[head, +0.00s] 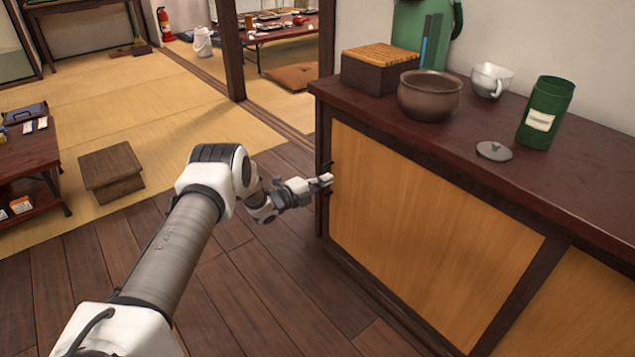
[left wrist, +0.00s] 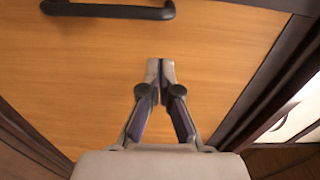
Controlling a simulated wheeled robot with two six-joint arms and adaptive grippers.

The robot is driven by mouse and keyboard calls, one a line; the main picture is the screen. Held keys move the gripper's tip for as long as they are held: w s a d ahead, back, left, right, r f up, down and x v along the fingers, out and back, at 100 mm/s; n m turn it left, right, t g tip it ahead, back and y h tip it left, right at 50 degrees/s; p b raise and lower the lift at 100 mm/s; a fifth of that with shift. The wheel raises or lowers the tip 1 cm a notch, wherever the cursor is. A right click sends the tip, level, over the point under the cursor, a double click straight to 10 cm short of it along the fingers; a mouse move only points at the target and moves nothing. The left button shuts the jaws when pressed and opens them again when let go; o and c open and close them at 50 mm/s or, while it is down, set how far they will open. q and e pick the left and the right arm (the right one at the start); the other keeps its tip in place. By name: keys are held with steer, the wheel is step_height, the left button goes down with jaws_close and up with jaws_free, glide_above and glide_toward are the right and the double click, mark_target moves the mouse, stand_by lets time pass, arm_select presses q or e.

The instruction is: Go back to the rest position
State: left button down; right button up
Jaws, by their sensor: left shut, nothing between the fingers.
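My left arm comes in from the lower left of the head view. My left gripper (head: 322,181) is at the left end of the wooden cabinet (head: 430,240), close to its light wood door. In the left wrist view the left gripper (left wrist: 160,66) has its fingertips together and holds nothing. The light wood door panel (left wrist: 75,75) fills the background behind the fingers. A dark door handle (left wrist: 110,10) is at the top of that view, apart from the fingertips. I cannot tell whether the fingertips touch the door. My right gripper is not in view.
On the cabinet stand a brown bowl (head: 430,97), a white cup (head: 491,80), a green canister (head: 546,115), a grey lid (head: 494,151) and a dark box (head: 379,73). A low stool (head: 111,170) and a low table (head: 30,150) are at left. The plank floor is clear.

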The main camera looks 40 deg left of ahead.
arm_select(q)
steer(key=p+v, duration=0.4)
steer(key=v, duration=0.6)
steer(key=d+f+g+h, duration=0.2)
steer(key=d, duration=1.6)
steer(key=s+d+f+n+g+y, duration=0.2)
steer(key=s+d+f+n+g, duration=0.2)
steer(key=s+d+f+n, duration=0.4)
steer(key=s+a+f+n+g+y, duration=0.15)
steer(key=s+n+g+y, duration=0.75)
steer(key=s, duration=2.2)
step_height(320, 180, up, 30)
steer(key=n+g+h+p, duration=0.2)
steer(key=n+h+p, duration=0.1)
steer(key=p, duration=2.7)
steer(key=shift+f+n, duration=0.25)
steer(key=shift+n, duration=0.55)
